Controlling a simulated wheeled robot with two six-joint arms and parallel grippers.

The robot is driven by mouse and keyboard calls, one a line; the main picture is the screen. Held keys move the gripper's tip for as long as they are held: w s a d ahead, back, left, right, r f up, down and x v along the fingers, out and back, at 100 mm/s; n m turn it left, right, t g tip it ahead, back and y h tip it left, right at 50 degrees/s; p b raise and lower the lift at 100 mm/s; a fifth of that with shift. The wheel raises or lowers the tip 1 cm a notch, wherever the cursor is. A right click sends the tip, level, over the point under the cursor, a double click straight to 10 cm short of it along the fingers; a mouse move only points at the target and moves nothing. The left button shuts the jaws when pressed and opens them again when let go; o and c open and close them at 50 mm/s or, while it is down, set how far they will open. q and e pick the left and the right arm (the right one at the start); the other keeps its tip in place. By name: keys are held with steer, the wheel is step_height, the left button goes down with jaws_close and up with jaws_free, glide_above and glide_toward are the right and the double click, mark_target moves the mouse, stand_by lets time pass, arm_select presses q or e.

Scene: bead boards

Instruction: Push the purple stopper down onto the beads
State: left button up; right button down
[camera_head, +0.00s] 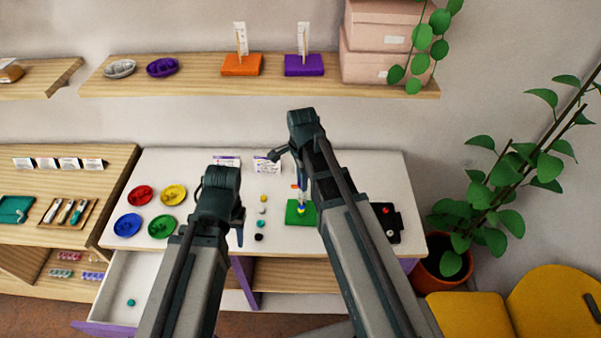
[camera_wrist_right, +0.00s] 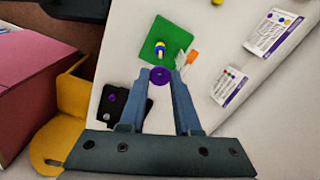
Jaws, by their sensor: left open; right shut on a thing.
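The green board (camera_head: 294,219) lies on the white table, with blue and yellow beads (camera_head: 301,209) stacked low on its upright rod. The board (camera_wrist_right: 149,42) and its beads (camera_wrist_right: 159,47) also show in the right wrist view. My right gripper (camera_wrist_right: 162,78) is shut on the purple stopper (camera_wrist_right: 160,75), a ring held between its fingertips. In the head view my right gripper (camera_head: 299,178) is above the board. I cannot tell whether the rod passes through the stopper. My left gripper (camera_head: 240,236) is open and empty, near the table's front edge, left of the board.
Several loose beads (camera_head: 262,211) stand in a column left of the board. Red, yellow, blue and green dishes (camera_head: 127,224) sit at the table's left. A black tray (camera_head: 386,222) lies right of the board. Printed cards (camera_head: 266,166) are at the back. A drawer (camera_head: 130,283) stands open.

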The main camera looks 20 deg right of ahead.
mark_target(302, 195)
steer(key=shift+f+b, duration=2.4)
steer(key=shift+f, duration=0.15)
steer(key=shift+f+b, duration=1.35)
steer(key=shift+f+b, duration=0.95)
steer(key=shift+b, duration=0.05)
steer(key=shift+r, duration=0.1)
steer(key=c, duration=0.5)
jaws_free()
steer(key=shift+c, duration=0.2)
steer(key=shift+r, duration=0.1)
